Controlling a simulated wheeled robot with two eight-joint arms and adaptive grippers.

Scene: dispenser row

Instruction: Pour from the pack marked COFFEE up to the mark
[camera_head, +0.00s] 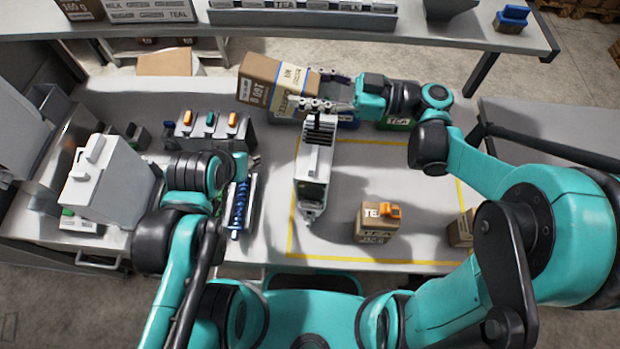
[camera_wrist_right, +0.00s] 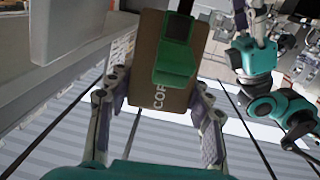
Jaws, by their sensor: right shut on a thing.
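A brown pack with a white label (camera_head: 262,78) is tilted on its side above the back of the table. My right gripper (camera_head: 322,91) is shut on it from the right. In the right wrist view the pack (camera_wrist_right: 135,75) lies between the two fingers (camera_wrist_right: 160,108), shows the letters "COF", and has a green fitting (camera_wrist_right: 176,62). A tall pale container with a slotted face (camera_head: 314,170) stands just below the gripper; its fill and mark cannot be read.
A small box marked TEA with an orange clip (camera_head: 374,224) stands inside the yellow outline (camera_head: 355,263). A green TEA item (camera_head: 398,123) is behind. A shelf (camera_head: 430,38) spans the back.

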